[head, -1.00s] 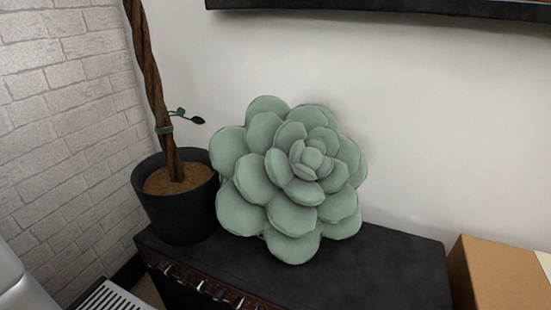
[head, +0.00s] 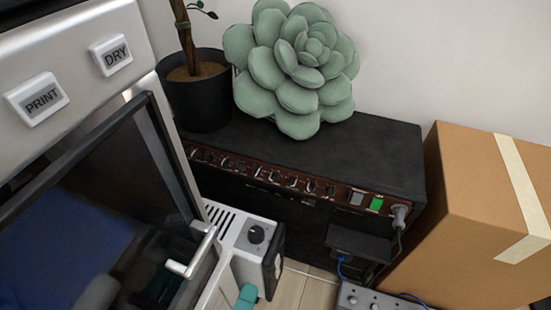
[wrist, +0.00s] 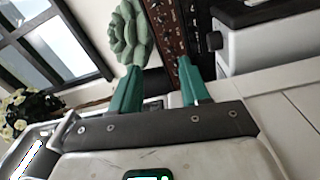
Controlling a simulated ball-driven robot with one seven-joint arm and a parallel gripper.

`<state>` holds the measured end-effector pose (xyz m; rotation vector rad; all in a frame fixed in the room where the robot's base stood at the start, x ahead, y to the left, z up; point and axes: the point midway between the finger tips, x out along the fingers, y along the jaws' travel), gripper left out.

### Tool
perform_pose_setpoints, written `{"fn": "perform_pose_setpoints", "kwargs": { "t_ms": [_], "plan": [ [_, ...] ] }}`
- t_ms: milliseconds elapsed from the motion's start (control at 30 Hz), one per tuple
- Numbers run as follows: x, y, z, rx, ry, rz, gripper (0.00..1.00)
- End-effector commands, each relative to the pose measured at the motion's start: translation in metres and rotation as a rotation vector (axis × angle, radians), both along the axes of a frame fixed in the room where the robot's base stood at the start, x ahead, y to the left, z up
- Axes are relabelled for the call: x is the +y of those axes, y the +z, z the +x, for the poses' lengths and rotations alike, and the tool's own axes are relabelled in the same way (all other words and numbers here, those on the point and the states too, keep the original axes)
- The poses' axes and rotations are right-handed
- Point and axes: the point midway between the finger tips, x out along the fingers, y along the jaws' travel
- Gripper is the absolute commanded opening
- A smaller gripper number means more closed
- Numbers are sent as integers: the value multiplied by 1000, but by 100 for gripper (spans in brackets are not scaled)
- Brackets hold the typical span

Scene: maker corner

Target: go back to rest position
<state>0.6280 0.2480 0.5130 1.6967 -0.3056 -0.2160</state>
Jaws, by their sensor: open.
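My gripper (wrist: 159,68) shows in the wrist view with its two green fingers apart and nothing between them. Past the fingers, the wrist view shows the pale green succulent (wrist: 130,32) and the dark amplifier with its knob panel (wrist: 166,32), both turned sideways. In the head view, a small teal tip at the bottom edge matches my fingers in colour. The rest of my arm is out of the head view.
A machine with PRINT and DRY buttons (head: 38,98) fills the left. The amplifier (head: 385,150) bears the succulent (head: 290,75) and a potted plant (head: 200,100). A cardboard box (head: 465,205) stands right. A white device with a knob (head: 243,240) stands low between them.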

Motion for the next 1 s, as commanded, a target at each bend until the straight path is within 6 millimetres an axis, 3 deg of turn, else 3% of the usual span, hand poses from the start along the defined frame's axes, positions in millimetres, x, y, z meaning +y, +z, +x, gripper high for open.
{"fn": "perform_pose_setpoints", "kwargs": {
  "t_ms": [67, 267, 567, 667, 833, 1000],
  "plan": [
    [0, 0, 0, 0, 0, 0, 46],
    [-25, -9, 12, 59, -65, 34, 46],
    [-85, -32, 30, 204, -219, 126, 46],
    [-115, -44, 34, 274, -294, 180, 46],
    [-183, -73, 32, 438, -467, 327, 46],
    [-264, -111, 1, 654, -679, 593, 46]
  ]
}}
